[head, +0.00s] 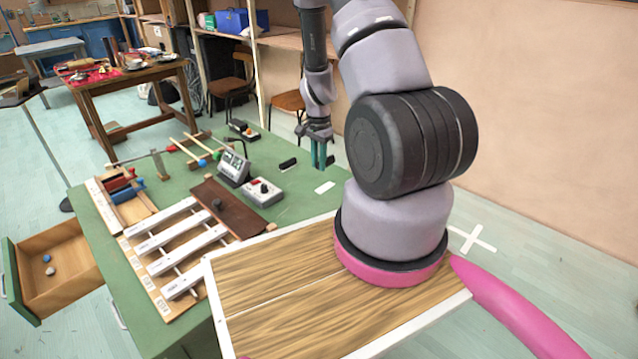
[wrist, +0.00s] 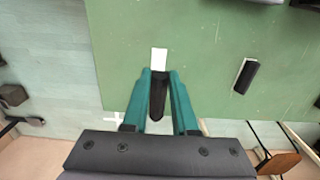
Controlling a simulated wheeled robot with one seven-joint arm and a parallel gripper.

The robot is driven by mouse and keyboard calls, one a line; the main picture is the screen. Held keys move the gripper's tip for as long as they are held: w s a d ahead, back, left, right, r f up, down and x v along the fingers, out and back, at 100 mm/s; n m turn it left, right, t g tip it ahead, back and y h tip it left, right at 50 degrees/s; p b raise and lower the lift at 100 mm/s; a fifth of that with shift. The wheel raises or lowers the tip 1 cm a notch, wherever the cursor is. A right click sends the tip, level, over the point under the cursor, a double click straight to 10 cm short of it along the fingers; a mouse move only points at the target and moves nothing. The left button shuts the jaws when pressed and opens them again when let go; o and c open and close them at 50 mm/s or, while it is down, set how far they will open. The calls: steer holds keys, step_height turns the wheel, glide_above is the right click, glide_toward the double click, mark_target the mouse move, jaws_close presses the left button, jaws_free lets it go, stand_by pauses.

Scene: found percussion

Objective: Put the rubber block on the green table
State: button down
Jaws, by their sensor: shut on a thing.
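My gripper (head: 320,166) points down over the back right part of the green table (head: 215,330). Its teal fingers, also in the wrist view (wrist: 162,76), are shut on a small black block (wrist: 158,98), which looks like the rubber block. In the head view the fingers mostly hide the block, with a dark bit (head: 330,160) beside them. I cannot tell whether the block touches the tabletop. A white rectangle (head: 325,187) lies on the table just in front of the fingertips and also shows in the wrist view (wrist: 159,58).
A black piece with a pale side (head: 288,164) lies left of my gripper. A white control box (head: 263,192), a digital display (head: 234,167) and a row of metal bars (head: 175,240) stand further left. A drawer (head: 55,270) hangs open. Green surface around the white rectangle is clear.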

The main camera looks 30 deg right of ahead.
mark_target(319, 191)
step_height(319, 191, down, 9)
steer(key=shift+d+r, duration=0.1)
steer(key=shift+r, duration=0.1)
stand_by(0.3)
steer(key=c, duration=0.7)
jaws_free()
